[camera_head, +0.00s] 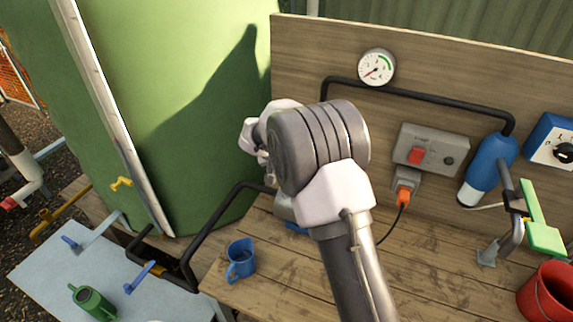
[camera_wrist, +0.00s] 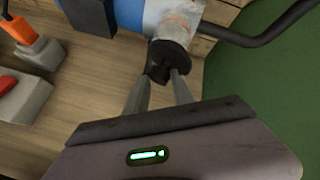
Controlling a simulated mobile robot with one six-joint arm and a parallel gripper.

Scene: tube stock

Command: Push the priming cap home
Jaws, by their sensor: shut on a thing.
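The priming cap (camera_wrist: 170,56) is a black disc with a small knob, in the upper middle of the wrist view. My gripper (camera_wrist: 166,80) has its two grey fingers shut on the cap's knob. The cap sits at the mouth of the pale grey neck (camera_wrist: 180,24) of the pump, whose blue body (camera_wrist: 129,14) is at the top. The cap's face looks in line with the neck, but I cannot tell whether a gap is left. In the head view my arm hides the cap, the fingers and most of the pump.
A black pipe (camera_wrist: 240,40) leaves the pump beside a green tank (camera_head: 190,110). A switch box (camera_head: 431,149) with an orange plug (camera_head: 404,195) is on the back board. A blue jug (camera_head: 241,258) stands on the bench, and a red bucket (camera_head: 548,292) at right.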

